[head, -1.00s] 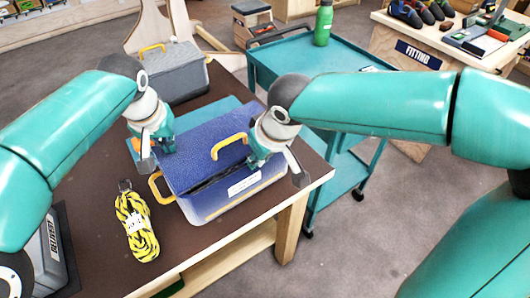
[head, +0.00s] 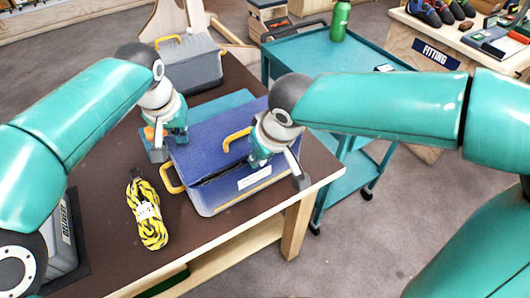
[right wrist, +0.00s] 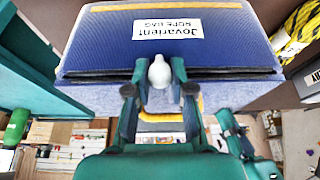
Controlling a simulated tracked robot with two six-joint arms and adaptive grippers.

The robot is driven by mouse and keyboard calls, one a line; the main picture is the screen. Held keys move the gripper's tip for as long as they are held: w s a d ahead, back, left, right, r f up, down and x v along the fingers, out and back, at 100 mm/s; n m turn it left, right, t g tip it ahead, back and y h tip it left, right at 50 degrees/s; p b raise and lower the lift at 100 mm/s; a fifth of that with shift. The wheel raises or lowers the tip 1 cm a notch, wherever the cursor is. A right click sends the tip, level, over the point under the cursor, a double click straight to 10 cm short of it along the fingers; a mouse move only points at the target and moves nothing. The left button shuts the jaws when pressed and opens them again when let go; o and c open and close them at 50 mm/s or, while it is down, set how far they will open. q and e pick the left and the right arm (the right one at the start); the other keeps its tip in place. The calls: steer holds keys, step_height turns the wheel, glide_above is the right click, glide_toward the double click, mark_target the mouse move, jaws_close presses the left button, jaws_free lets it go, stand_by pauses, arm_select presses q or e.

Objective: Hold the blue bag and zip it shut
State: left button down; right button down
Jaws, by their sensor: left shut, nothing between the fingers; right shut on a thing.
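The blue bag (head: 208,150) lies on the brown table, with a yellow handle on top and another at its left end. The right wrist view shows its white label (right wrist: 167,28) and a dark zip slit (right wrist: 100,73) along its side. My right gripper (head: 257,162) is at the bag's near right side. In the right wrist view it is shut on a pale rounded zip pull (right wrist: 159,71) at the slit. My left gripper (head: 163,149) is shut and empty at the bag's far left corner; whether it touches the bag is unclear.
A yellow-black rope bundle (head: 148,214) lies left of the bag. A grey case (head: 190,66) stands behind it, and another grey case (head: 62,240) sits at the near left. A teal cart (head: 335,55) with a green bottle (head: 340,20) stands beyond the table's right edge.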

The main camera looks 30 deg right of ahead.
arm_select(q)
steer(key=shift+s+f, duration=0.15)
steer(key=shift+f, duration=0.25)
arm_select(e)
steer(key=shift+a+r, duration=0.1)
steer(key=shift+a, duration=0.5)
